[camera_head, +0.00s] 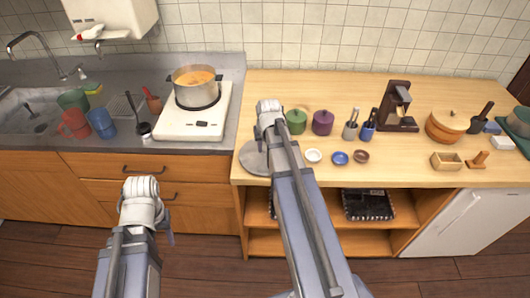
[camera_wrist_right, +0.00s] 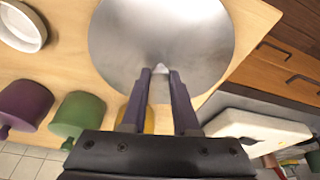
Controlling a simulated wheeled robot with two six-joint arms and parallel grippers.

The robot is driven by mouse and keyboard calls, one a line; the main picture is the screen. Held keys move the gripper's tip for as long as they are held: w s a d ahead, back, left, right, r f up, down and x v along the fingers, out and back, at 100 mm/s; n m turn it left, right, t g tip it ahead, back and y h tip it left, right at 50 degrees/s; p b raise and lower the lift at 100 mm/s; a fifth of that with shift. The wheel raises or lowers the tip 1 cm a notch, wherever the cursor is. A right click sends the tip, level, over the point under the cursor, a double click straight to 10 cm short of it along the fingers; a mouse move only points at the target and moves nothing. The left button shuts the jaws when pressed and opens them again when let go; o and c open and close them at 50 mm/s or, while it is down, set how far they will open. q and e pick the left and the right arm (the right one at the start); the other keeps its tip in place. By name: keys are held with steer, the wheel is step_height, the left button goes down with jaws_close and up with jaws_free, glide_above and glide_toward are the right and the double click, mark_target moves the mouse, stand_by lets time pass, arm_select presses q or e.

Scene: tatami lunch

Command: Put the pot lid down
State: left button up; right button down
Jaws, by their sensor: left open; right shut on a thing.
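The pot lid (camera_head: 254,158) is a flat grey metal disc over the left front corner of the wooden counter, partly covered by my right arm. My right gripper (camera_head: 268,122) is shut on the lid. I cannot tell whether the lid touches the counter. The pot (camera_head: 196,92) stands uncovered on the white stove, with orange food in it. My left gripper (camera_head: 140,187) is open and empty in front of the drawers; its fingertips are mostly hidden.
Green (camera_head: 296,121) and purple (camera_head: 322,122) canisters stand right of my right gripper, with small bowls (camera_head: 313,156) in front. The white stove (camera_head: 186,125) is left of the lid. A coffee machine (camera_head: 398,108) stands further right. Wood between the bowls and coffee machine's right is partly clear.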

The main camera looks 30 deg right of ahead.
mark_target(266, 161)
steer(key=shift+f, duration=0.2)
steer(key=c, duration=0.7)
jaws_free()
steer(key=shift+r, duration=0.15)
steer(key=p+v, duration=1.2)
steer(key=shift+a+r, duration=0.1)
